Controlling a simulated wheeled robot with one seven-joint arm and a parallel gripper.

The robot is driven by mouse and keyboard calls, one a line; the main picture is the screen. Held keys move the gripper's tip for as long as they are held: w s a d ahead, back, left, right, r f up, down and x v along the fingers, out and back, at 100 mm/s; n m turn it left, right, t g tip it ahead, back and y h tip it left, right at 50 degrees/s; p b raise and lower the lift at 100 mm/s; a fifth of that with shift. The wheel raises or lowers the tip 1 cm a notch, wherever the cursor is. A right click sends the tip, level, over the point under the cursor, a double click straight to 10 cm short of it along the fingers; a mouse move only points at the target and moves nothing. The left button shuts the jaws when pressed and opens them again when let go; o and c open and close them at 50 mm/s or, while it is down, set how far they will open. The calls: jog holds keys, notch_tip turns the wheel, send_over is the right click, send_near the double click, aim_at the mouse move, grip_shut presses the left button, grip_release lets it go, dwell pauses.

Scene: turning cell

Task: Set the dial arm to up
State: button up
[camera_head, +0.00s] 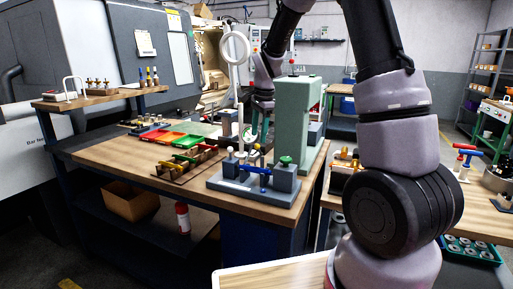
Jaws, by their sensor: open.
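A grey-blue fixture (226,185) stands at the right front of the wooden bench, with posts, a green knob (286,160) and a blue bar (256,170) running across between its blocks. I cannot tell for sure which part is the dial arm; the blue bar and small upright rods beside it are too small to read. My gripper (260,130) points down behind the fixture, left of the tall green column (292,115). It is open and appears apart from the fixture. Its fingertips are small and partly hidden.
A white ring lamp (235,48) stands left of my gripper. Red, orange and green trays (168,139) and a wooden rack (186,166) with coloured handles lie left of the fixture. A cardboard box (131,201) and red-and-white can (183,218) sit on the lower shelf.

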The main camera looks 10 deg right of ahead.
aim_at(257, 145)
jog(key=f, duration=0.4)
jog(key=w+f, duration=0.1)
jog(key=f, duration=0.1)
jog(key=shift+a, duration=0.15)
grip_shut()
jog(key=shift+w, duration=0.1)
dwell(1.2)
